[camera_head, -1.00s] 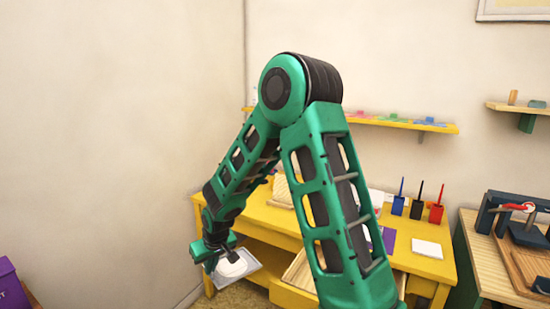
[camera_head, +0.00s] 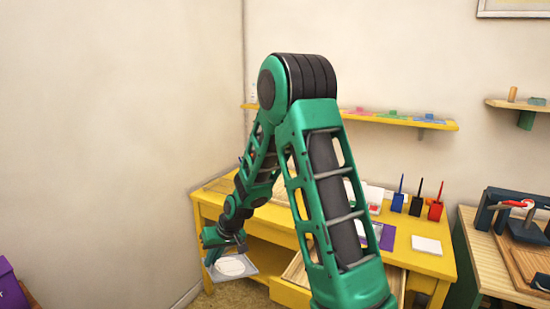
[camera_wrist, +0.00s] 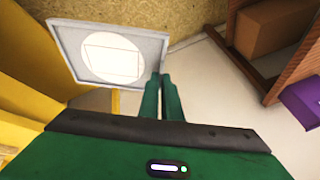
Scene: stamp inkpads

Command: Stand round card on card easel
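A white round card (camera_wrist: 112,54), with a faint rectangular outline on it, lies flat in a square grey tray (camera_wrist: 80,75) in the wrist view. In the head view the same card (camera_head: 232,267) and tray (camera_head: 250,271) show low at the table's left front. My gripper (camera_wrist: 160,78) has its two green fingers side by side, close together, by the tray's lower right corner. I see nothing between them, and they look apart from the card. Whether they touch the tray is unclear. In the head view my gripper (camera_head: 217,261) is above the tray's left part. I cannot make out the easel.
The yellow table (camera_head: 400,251) holds blue, black and red holders, a white card (camera_head: 427,245) and a purple piece. An open drawer (camera_head: 300,273) juts out in front. A wooden bench with a press stands right. The wrist view shows a wooden shelf and purple box at right.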

